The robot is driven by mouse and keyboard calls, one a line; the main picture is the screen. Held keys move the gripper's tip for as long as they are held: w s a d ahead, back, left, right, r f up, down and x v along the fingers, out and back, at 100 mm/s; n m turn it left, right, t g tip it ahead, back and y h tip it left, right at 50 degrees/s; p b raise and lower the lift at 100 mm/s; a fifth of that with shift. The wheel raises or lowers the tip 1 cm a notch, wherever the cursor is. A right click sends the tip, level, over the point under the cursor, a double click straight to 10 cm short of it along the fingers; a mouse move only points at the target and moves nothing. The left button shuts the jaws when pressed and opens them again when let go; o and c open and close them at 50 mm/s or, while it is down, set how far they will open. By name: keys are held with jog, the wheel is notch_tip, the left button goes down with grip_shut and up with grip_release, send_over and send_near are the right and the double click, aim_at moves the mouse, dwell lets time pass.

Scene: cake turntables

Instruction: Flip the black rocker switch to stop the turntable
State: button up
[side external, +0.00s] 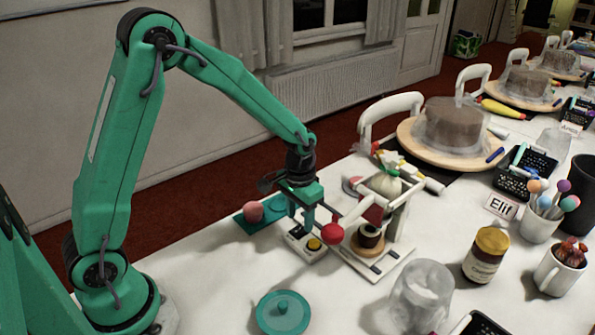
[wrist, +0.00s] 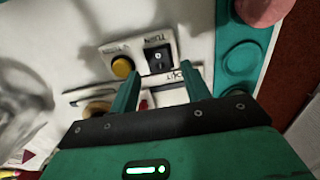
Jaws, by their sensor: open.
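The black rocker switch (wrist: 158,57) sits on a small white panel (wrist: 140,50) in the wrist view, marked with an "O" and lettering that seems to read "TURN". A round yellow button (wrist: 122,67) is beside it; the button also shows in the side view (side external: 314,244). My gripper (side external: 301,217) points down above the panel in the side view and hides most of the switch. In the wrist view my gripper (wrist: 160,80) is open and empty, with the switch just beyond the fingertips, between their lines. I cannot tell if anything touches.
A white frame (side external: 398,215) with a red-ended arm (side external: 333,232) and a dark-topped small stand (side external: 370,238) is close right of my gripper. A teal tray (side external: 250,222) with a pink ball is left.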

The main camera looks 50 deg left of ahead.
aim_at(300, 228)
notch_tip(300, 228, up, 5)
jog(key=shift+r, duration=0.45)
jog(key=s+r+t, duration=0.2)
jog(key=s+r, duration=0.5)
jog(key=s, duration=0.2)
jog(key=s+a+r+t, duration=0.1)
jog(key=s+r+t, duration=0.2)
jog(key=s+r, duration=0.4)
jog(key=s, duration=0.3)
jog(key=shift+t, duration=0.3)
